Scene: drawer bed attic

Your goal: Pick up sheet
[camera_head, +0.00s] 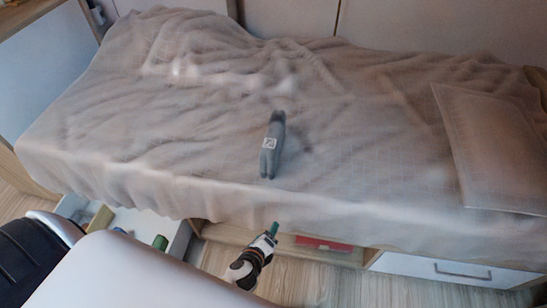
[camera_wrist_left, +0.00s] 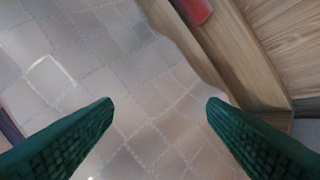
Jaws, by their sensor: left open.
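The beige sheet (camera_head: 200,110) lies rumpled over the whole bed, and its edge hangs down over the front side. In the left wrist view the sheet (camera_wrist_left: 130,60) shows a faint square pattern and fills the left and middle. My left gripper (camera_head: 275,228) is at the hanging front edge of the sheet, low in the head view. Its two green fingers (camera_wrist_left: 160,103) are spread wide with sheet visible between and beyond them. Nothing is held; I cannot tell whether a fingertip touches the cloth. My right gripper is not in view.
A grey soft item (camera_head: 270,145) with a white label lies mid-bed. A pillow (camera_head: 490,150) is at the right. Below the bed are an open drawer (camera_head: 178,240) at the left, a shelf with a red item (camera_head: 323,244), and a closed white drawer (camera_head: 440,268).

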